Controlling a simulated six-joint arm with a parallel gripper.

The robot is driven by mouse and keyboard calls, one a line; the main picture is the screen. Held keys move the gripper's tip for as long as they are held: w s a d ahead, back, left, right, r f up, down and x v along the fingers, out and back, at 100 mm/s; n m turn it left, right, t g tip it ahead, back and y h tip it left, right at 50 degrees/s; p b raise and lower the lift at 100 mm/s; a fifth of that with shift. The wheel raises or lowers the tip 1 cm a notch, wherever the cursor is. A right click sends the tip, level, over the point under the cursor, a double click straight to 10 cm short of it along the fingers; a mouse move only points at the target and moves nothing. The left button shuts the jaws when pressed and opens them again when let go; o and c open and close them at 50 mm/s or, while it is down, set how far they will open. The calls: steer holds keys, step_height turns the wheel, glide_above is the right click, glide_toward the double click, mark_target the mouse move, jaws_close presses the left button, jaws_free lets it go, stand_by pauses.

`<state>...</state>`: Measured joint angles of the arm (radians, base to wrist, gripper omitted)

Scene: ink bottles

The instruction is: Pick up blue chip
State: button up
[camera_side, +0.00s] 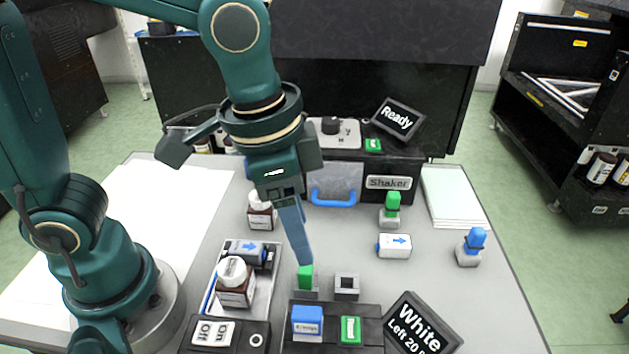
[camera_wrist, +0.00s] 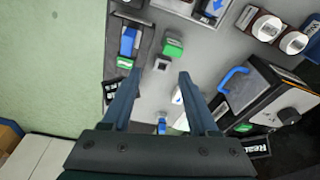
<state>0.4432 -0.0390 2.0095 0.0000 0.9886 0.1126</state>
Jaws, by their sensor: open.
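The blue chip (camera_side: 475,238) stands upright in a small grey holder at the right of the table. A small blue piece in a grey base (camera_wrist: 162,127), seemingly the same chip, shows between my fingers low in the wrist view. My gripper (camera_side: 303,260) points down over the middle of the table, well left of the blue chip. Its fingertips appear close to a green chip (camera_side: 305,277) in the side view. In the wrist view my gripper (camera_wrist: 157,75) has its two fingers wide apart with nothing held. One finger hides the other in the side view.
An empty grey holder (camera_side: 346,287) stands beside the green chip.

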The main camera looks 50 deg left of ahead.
mark_target(307, 312)
steer(key=s+d+f+m, duration=0.1)
steer(key=d+f+g, duration=0.1)
steer(key=d+f, duration=0.1)
steer(key=s+d+f+m, duration=0.1)
steer(key=f, duration=0.1)
steer(key=shift+s+d+m+g+y, duration=0.3)
steer(key=shift+g+y, duration=0.1)
steer(key=shift+s+f, duration=0.15)
steer(key=shift+f, duration=2.35)
jaws_close()
